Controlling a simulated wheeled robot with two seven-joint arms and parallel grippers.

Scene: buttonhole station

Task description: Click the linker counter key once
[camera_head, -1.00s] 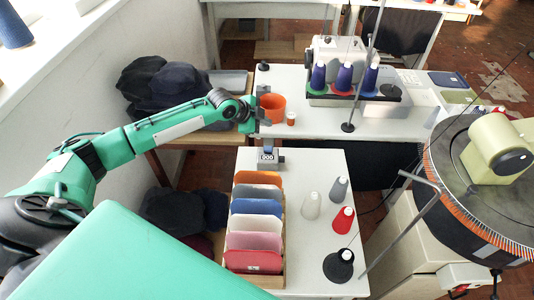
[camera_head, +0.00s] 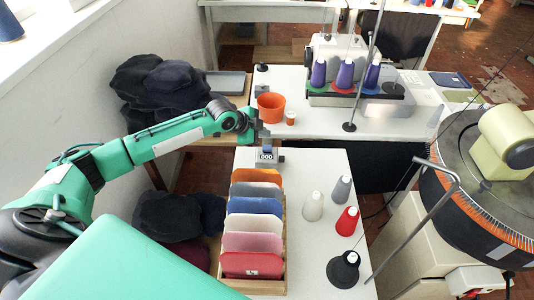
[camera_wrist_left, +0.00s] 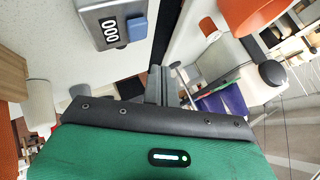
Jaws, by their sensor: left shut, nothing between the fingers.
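The linker counter (camera_head: 267,158) is a small grey box at the far end of the near white table. In the left wrist view the counter (camera_wrist_left: 98,12) shows at the top, with a display reading 000 and a blue key (camera_wrist_left: 137,28) beside it. My left gripper (camera_head: 264,143) is shut and empty, just behind and above the counter in the head view. In the left wrist view its fingers (camera_wrist_left: 157,82) point up the picture, to the right of and below the blue key, apart from it. My right gripper is not in view.
A wooden rack (camera_head: 283,260) of coloured panels stands in front of the counter. Several thread cones, including a red one (camera_head: 347,221), stand to its right. An orange cup (camera_head: 271,108) and a small orange-and-white pot (camera_head: 291,118) stand on the table behind.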

